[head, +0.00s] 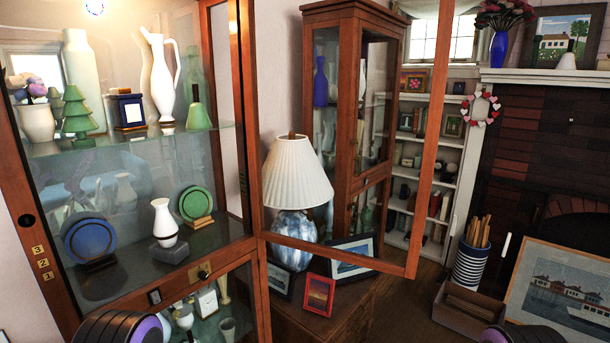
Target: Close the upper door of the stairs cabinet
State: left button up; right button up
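A tall wooden cabinet (20,190) with glass shelves stands close on the left; I cannot tell from the picture alone that it is the stairs cabinet. Its upper door (425,140), a wooden frame with clear glass, stands wide open, swung out to the right. The door's bottom rail (335,256) passes in front of a lamp and framed pictures. Its top is out of view. The lower glass door (262,300) appears shut. Dark ribbed parts of my arms show at the bottom edge; neither gripper is in view.
Vases, plates and a green tree figure (78,112) stand on the cabinet's shelves. A lamp (296,175) and framed photos stand on a chest (345,320) behind the door. A second glazed cabinet (345,110) stands behind. A striped bin (472,265) and leaning picture (560,290) are at right.

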aim_at(447, 10)
jog(key=z, duration=1.7)
jog(key=i, duration=3.95)
jog(key=u, duration=4.55)
jog(key=i, duration=0.65)
jog(key=z, duration=0.1)
